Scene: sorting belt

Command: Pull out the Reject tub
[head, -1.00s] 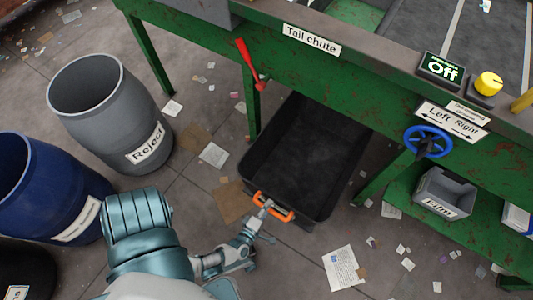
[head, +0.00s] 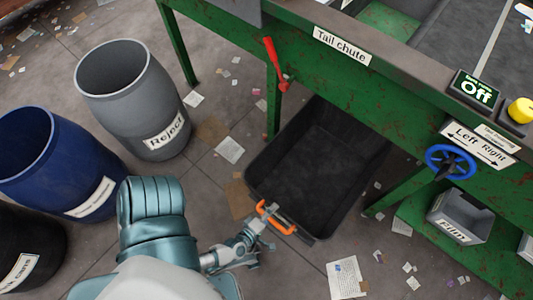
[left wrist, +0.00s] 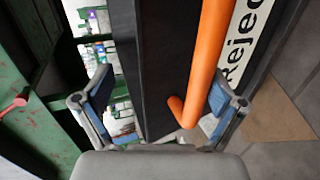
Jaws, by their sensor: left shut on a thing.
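The Reject tub (head: 318,165) is a black, open, empty rectangular tub on the floor, partly under the green bench. Its orange handle (head: 283,227) is on the near end, facing me. My left gripper (head: 263,222) is shut on this handle. In the left wrist view, the orange handle (left wrist: 205,70) passes between the two fingers of my left gripper (left wrist: 160,100), beside the tub's dark wall (left wrist: 150,60). A white label (left wrist: 245,40) there shows part of the word "Reject". My right gripper is not in view.
A grey barrel (head: 135,100), also labelled Reject, and a blue barrel (head: 60,165) stand at the left. A red lever (head: 275,65) and a blue handwheel (head: 450,162) are on the bench (head: 390,105). Paper scraps litter the floor.

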